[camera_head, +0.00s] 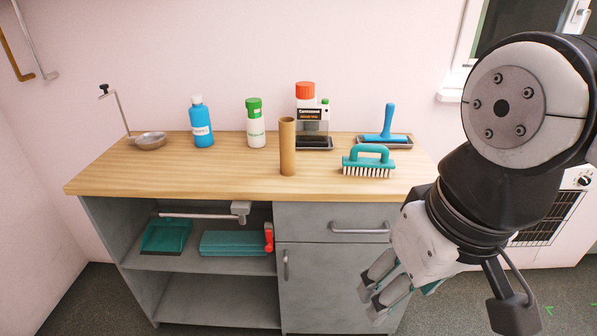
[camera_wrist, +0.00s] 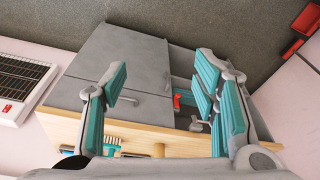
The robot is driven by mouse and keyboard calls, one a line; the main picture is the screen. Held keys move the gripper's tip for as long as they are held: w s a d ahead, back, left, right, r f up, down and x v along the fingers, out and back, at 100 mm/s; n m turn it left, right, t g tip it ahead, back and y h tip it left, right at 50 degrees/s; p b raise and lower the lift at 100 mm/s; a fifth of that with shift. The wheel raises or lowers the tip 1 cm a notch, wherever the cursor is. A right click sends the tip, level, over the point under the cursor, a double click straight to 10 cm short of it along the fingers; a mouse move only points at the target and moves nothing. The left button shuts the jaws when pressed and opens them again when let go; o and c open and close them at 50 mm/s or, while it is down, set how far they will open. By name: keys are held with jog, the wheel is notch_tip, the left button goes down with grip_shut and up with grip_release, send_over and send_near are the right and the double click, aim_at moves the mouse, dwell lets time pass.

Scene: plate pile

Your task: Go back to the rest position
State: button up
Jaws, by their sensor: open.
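My gripper (camera_head: 370,302) hangs at the lower right in the head view, in front of the grey cabinet door and below the worktop's front edge. In the wrist view my gripper (camera_wrist: 162,80) shows its teal-padded fingers spread wide apart with nothing between them. It is open and empty, and touches nothing that I can see. The wooden worktop (camera_head: 240,180) stands beyond it, and its edge also shows in the wrist view (camera_wrist: 75,128). No plates are in view.
Teal items (camera_head: 235,243) lie on the shelf below. The worktop's front left is clear.

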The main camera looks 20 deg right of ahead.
notch_tip(320, 180, up, 9)
jog(key=t+p, duration=0.1)
jog(key=p, duration=0.6)
jog(key=shift+t+p, duration=0.35)
jog(key=shift+t, duration=0.05)
jog(key=shift+d, duration=0.1)
